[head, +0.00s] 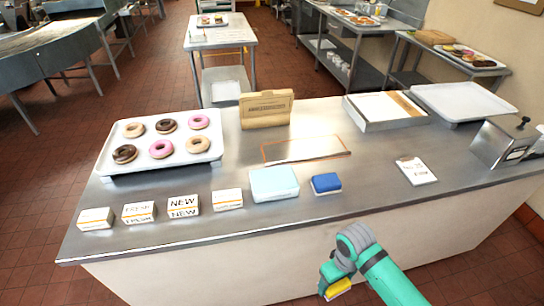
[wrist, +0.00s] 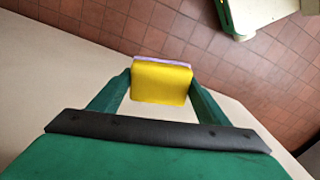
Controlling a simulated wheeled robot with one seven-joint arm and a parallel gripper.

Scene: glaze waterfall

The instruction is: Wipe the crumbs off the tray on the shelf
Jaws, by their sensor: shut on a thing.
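My gripper (head: 328,284) is low at the front of the counter, below its top edge. It is shut on a yellow sponge (head: 338,290). In the wrist view the yellow sponge (wrist: 161,82) sits between the two green fingers, with a thin lilac layer along its far edge. A pale tray (head: 226,92) lies on the lower shelf of the table behind the counter. An empty white tray (head: 462,98) rests on the counter's back right. I cannot make out crumbs on either tray.
The steel counter (head: 370,185) carries a donut tray (head: 108,166), small label boxes, a light blue box (head: 274,183), a dark blue block (head: 326,183), a brown box (head: 266,110) and a napkin dispenser (head: 500,140). Red tiled floor is open on the left.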

